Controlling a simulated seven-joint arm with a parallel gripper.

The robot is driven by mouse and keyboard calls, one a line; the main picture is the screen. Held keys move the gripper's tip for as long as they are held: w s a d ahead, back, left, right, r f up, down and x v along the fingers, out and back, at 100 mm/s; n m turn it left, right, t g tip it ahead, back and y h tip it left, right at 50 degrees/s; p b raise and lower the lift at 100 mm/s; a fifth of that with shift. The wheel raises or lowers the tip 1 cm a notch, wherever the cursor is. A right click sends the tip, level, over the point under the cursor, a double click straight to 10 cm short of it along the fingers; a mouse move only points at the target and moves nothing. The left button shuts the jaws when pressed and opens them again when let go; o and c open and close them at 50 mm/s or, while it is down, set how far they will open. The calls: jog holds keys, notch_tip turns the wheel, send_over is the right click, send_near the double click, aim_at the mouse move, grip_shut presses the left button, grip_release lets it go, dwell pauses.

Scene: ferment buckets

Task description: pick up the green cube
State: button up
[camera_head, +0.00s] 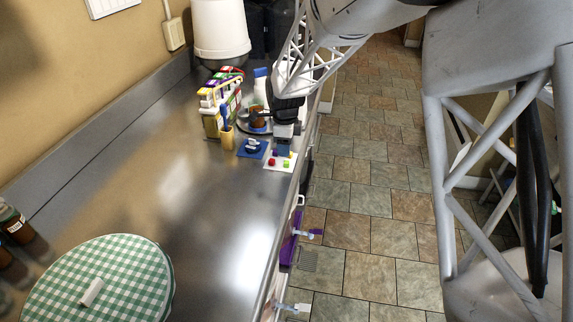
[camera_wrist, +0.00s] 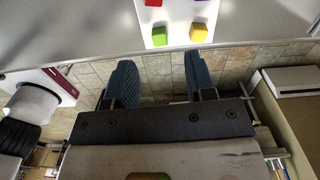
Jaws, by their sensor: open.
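The green cube (camera_wrist: 159,36) sits on a white board (camera_wrist: 178,22), near the board's edge closest to my gripper in the wrist view. In the head view the green cube (camera_head: 287,163) is small, towards the right of the board (camera_head: 267,167). My gripper (camera_wrist: 159,62) is open and empty, its two dark blue fingers apart. In the wrist view the cube lies just beyond the fingertips, in line with the gap between them. In the head view my gripper (camera_head: 283,148) is right by the board and hides part of it.
A yellow cube (camera_wrist: 198,32) is close to the right of the green one. A red cube (camera_head: 271,162) and a purple one stand on the same board. A blue mat (camera_head: 252,148), a yellow cup (camera_head: 227,138) and a rack stand left of it. The counter's front edge is close.

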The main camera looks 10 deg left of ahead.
aim_at(285, 162)
jog(key=shift+f, duration=0.4)
jog(key=shift+f, duration=0.1)
jog(key=shift+f, duration=2.55)
jog(key=shift+c, duration=0.2)
grip_shut()
